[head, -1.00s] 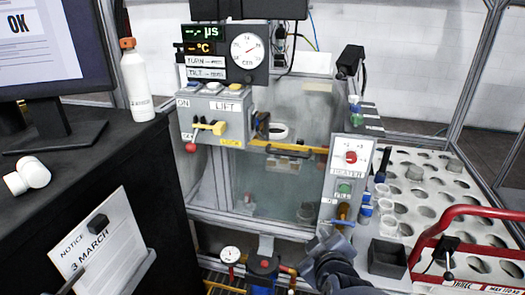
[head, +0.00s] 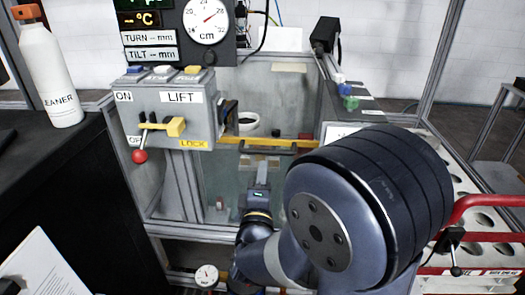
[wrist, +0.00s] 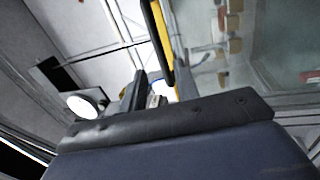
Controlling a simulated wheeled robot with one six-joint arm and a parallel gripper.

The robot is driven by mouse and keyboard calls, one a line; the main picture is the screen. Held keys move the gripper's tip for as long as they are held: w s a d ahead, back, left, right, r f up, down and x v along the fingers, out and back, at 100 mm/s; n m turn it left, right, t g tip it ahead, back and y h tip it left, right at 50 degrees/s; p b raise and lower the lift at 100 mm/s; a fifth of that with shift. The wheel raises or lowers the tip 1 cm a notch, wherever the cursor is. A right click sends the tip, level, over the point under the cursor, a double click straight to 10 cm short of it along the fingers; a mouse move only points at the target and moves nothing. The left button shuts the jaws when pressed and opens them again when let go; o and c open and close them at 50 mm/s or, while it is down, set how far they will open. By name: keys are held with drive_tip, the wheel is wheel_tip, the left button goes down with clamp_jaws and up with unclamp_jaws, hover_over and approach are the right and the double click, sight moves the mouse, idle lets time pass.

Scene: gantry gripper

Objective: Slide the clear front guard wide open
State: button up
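The clear front guard (head: 232,185) stands across the front of the machine in the head view. A yellow bar (head: 228,140) runs along its top with a dark handle (head: 285,151) on it. In the wrist view the dark handle (wrist: 157,42) lies beside the yellow bar, and the clear panel (wrist: 275,45) is at the right. My gripper (head: 262,168) is just below the handle in the head view, pointing at the guard. In the wrist view the dark fingers (wrist: 143,92) are near the handle's lower end. I cannot tell whether they touch it, nor their opening.
The grey LIFT box (head: 180,115), with a red-knobbed lever (head: 140,156) and yellow LOCK label, stands left of the guard. My arm hides much of the right side. A red rail (head: 490,202) and a white holed rack are at the right. A bottle (head: 50,75) stands left.

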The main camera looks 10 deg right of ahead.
sight(266, 152)
drive_tip(key=x, duration=0.8)
drive_tip(key=shift+w+d, duration=0.1)
drive_tip(key=shift+w, duration=0.1)
drive_tip(key=shift+c, duration=0.5)
clamp_jaws()
